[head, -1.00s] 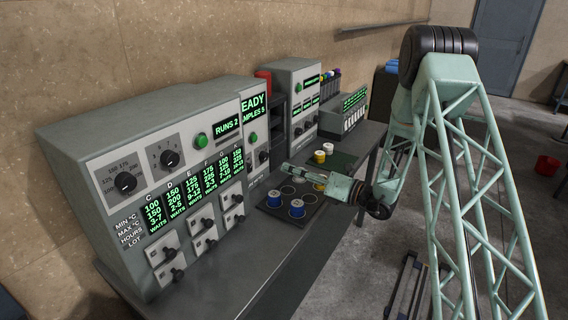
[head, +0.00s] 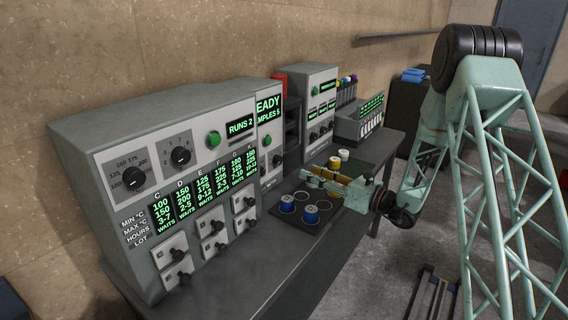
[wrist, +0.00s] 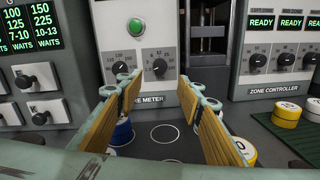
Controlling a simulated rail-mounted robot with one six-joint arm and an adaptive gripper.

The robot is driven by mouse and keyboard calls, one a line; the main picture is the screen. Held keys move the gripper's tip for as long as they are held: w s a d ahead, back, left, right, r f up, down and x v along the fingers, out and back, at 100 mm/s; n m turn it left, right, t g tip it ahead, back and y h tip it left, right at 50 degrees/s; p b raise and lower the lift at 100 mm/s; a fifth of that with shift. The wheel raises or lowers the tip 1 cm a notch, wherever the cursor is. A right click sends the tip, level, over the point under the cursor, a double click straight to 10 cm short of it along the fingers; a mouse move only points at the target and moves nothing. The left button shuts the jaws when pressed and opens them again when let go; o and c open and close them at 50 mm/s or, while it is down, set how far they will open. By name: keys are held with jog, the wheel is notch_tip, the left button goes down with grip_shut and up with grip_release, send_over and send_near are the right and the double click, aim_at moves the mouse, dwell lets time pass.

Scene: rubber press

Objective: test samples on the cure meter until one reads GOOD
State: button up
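The cure meter (wrist: 148,72) has a green button and two dials in the wrist view. Its screen in the head view (head: 268,106) shows "READY" and "SAMPLES 5", cut at the left. My gripper (wrist: 163,88) is open, its yellow-padded fingers apart with nothing between them. In the head view my gripper (head: 308,178) hangs over the dark sample tray (head: 298,227). A yellow sample (wrist: 245,152) is partly hidden by the right finger. Empty ring marks show below between the fingers.
Yellow and white samples (wrist: 287,112) stand on a green mat (wrist: 268,119) by the zone controller (wrist: 270,88), which reads READY. A large cabinet (head: 130,205) with dials, switches and "RUNS 2" is at left. The bench front (head: 255,275) is clear.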

aim_at(280, 160)
jog(key=shift+a, duration=0.1)
jog(key=shift+b+x, duration=1.05)
jog(key=shift+x, duration=5.75)
jog(key=shift+f, duration=0.1)
jog(key=shift+c, duration=0.4)
jog(key=c, duration=0.8)
